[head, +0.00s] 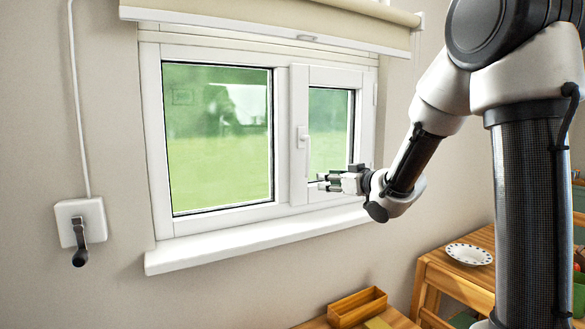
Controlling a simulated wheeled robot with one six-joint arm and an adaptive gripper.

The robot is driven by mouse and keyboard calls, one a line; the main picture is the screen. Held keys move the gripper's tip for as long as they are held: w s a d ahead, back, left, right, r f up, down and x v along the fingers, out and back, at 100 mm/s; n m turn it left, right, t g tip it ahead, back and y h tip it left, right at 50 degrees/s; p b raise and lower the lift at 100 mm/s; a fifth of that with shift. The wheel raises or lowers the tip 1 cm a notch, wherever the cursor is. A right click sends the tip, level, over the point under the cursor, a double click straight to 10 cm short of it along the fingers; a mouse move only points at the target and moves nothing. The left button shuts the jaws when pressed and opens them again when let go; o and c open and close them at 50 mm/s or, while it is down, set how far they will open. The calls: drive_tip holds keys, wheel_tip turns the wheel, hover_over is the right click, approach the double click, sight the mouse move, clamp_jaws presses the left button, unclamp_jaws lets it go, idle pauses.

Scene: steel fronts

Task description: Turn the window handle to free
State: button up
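The white window handle (303,138) is on the left frame member of the narrow right sash (299,90) in the head view. Its lever hangs straight down from a small base plate, and the sash looks closed. My gripper (321,182) reaches in from the right, just below and right of the lever's lower end. Its two fingers point left and are apart, with nothing seen between them. I cannot tell how far the fingertips are from the lever in depth.
A roller blind (280,25) hangs above the window, and a white sill (255,241) juts out below. A crank box (81,222) is on the left wall. A wooden box (357,308) and a table with a plate (468,254) stand lower right.

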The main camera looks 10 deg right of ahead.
sight(307, 165)
drive_tip(key=shift+t+y, duration=0.5)
drive_tip(key=shift+y, duration=0.4)
drive_tip(key=w+a+r, duration=0.1)
drive_tip(key=w+a, duration=0.1)
drive_tip(key=w+a+r, duration=0.1)
drive_tip(key=w, duration=0.1)
drive_tip(key=w+a+r, duration=0.1)
drive_tip(key=w+a, duration=0.1)
drive_tip(key=shift+w+a+r, duration=0.2)
drive_tip(key=shift+a+r, duration=0.05)
drive_tip(key=shift+a, duration=0.05)
drive_tip(key=shift+c, duration=0.3)
clamp_jaws()
